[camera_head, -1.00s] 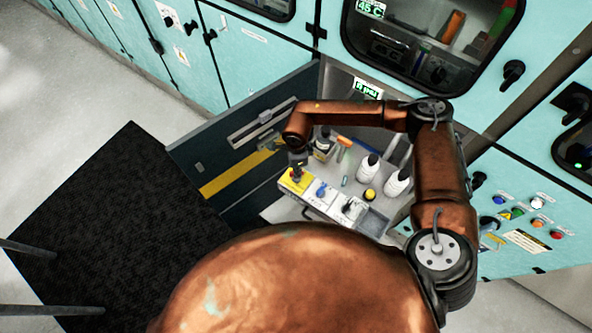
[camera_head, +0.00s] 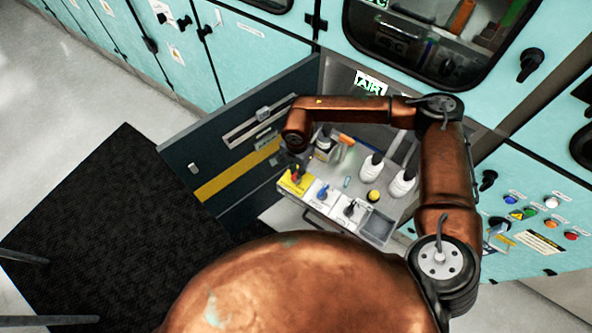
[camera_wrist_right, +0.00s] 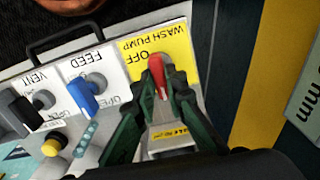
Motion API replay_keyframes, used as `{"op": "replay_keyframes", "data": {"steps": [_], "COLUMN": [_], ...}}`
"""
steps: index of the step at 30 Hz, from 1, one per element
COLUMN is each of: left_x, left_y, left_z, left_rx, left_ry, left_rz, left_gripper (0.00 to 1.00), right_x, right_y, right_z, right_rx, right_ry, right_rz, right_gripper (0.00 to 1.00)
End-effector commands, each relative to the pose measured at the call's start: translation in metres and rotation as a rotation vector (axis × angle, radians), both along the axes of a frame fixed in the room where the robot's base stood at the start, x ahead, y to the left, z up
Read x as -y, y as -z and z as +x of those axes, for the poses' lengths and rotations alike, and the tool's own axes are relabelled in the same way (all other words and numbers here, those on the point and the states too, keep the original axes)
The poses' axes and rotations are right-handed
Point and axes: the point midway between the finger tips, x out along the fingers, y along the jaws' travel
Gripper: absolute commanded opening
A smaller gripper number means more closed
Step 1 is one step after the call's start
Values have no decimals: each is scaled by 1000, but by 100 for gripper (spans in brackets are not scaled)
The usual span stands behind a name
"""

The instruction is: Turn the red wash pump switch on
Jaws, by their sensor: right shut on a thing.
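The red wash pump switch (camera_wrist_right: 157,75) sits on a yellow plate (camera_wrist_right: 178,45) marked WASH PUMP and OFF, upside down in the right wrist view. My right gripper (camera_wrist_right: 162,92) has its dark green fingers on both sides of the red handle, shut on it. The fingers cover the lower part of the plate, so I cannot tell the switch's exact setting. In the head view the yellow plate (camera_head: 289,187) is at the left end of the panel, with my right gripper (camera_head: 296,172) over it. My left gripper is not in view.
A blue feed valve (camera_wrist_right: 82,95) and a black vent valve (camera_wrist_right: 22,108) stand beside the switch. An open cabinet door (camera_head: 215,140) stands to the left.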

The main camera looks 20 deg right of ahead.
Motion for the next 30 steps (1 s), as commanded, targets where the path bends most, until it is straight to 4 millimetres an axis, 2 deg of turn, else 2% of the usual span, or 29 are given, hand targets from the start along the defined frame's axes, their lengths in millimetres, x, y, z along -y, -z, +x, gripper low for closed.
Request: {"op": "replay_keyframes", "data": {"steps": [18,19,26,30], "left_x": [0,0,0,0], "left_y": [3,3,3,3], "left_z": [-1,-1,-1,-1], "left_rx": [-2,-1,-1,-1], "left_ry": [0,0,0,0], "left_rz": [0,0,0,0], "left_gripper": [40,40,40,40], "right_x": [0,0,0,0], "right_y": [0,0,0,0], "right_z": [0,0,0,0], "right_rx": [-1,-1,-1,-1], "right_ry": [-45,-44,-43,-43], "right_rz": [0,0,0,0], "right_gripper": [0,12,28,29]}}
